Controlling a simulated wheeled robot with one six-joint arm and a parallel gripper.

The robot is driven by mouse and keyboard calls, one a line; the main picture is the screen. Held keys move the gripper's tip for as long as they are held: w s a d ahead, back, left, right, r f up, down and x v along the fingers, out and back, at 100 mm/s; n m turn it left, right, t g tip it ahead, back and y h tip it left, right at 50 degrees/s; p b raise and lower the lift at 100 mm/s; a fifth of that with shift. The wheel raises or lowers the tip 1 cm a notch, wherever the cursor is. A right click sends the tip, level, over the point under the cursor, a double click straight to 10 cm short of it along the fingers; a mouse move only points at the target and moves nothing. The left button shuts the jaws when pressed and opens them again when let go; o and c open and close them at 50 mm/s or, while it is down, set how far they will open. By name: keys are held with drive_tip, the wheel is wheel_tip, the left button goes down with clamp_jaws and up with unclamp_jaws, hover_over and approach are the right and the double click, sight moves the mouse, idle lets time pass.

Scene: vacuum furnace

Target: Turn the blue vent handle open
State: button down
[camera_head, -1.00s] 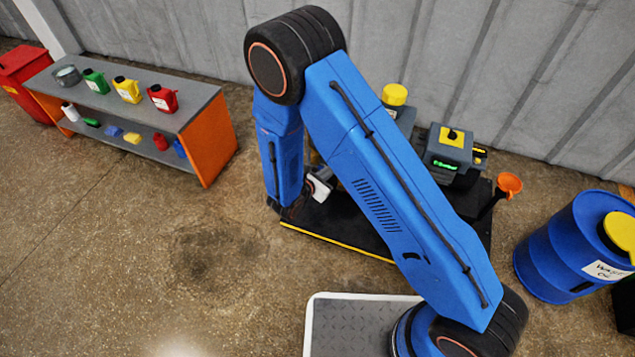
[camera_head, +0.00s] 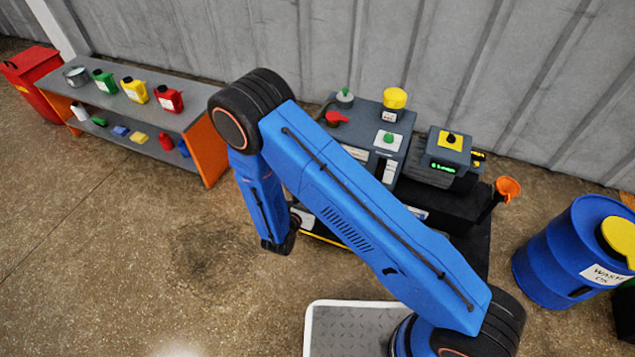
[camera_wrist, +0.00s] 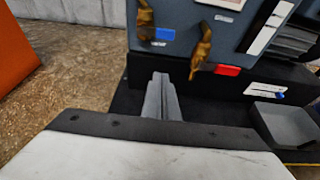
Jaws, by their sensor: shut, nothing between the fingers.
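My gripper (camera_wrist: 159,80) is shut and empty, below and in front of the two handles, touching neither. In the head view the handles and my fingertips are hidden behind my arm.
A shelf (camera_head: 205,150) stands left, a blue drum (camera_head: 562,250) right.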

drive_tip(key=x, duration=1)
drive_tip(key=shift+r, duration=2)
